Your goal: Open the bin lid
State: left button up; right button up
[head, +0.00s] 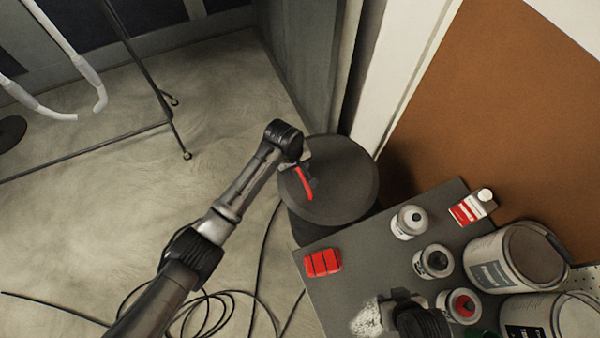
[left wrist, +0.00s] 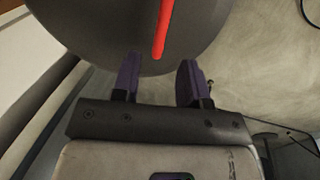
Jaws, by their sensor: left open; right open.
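The bin (head: 304,229) is a dark round drum with a flat grey lid (head: 345,175), which looks closed. A thin red bar-like handle (head: 304,184) lies on the left part of the lid. My left gripper (head: 304,164) is over the lid's left edge, close to the handle's end. In the left wrist view its two fingers (left wrist: 157,78) are apart and empty. The handle (left wrist: 162,30) lines up with the gap between them, just beyond the tips, on the lid (left wrist: 100,22). My right gripper (head: 405,300) shows partly at the bottom edge; its fingers are hard to make out.
A grey table (head: 362,248) stands right of the bin, with a red block (head: 322,262), several cans, a red-and-white bottle (head: 473,207) and a white fuzzy item (head: 367,318). A grey cabinet (head: 310,60) stands behind the bin. Black cable (head: 262,250) loops on the floor.

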aim_at(301, 173)
pick_arm(q)
jog(key=shift+w+d+f+b, duration=0.15)
jog(key=shift+f+b, duration=0.1)
jog(key=shift+f, duration=0.6)
jog(key=shift+d+f+b, duration=0.15)
jog(key=shift+f+b, duration=0.05)
jog(key=shift+f, duration=0.7)
jog(key=shift+w+d+f+b, duration=0.15)
jog(key=shift+f+b, duration=0.1)
jog(key=shift+f, duration=0.6)
grip_shut()
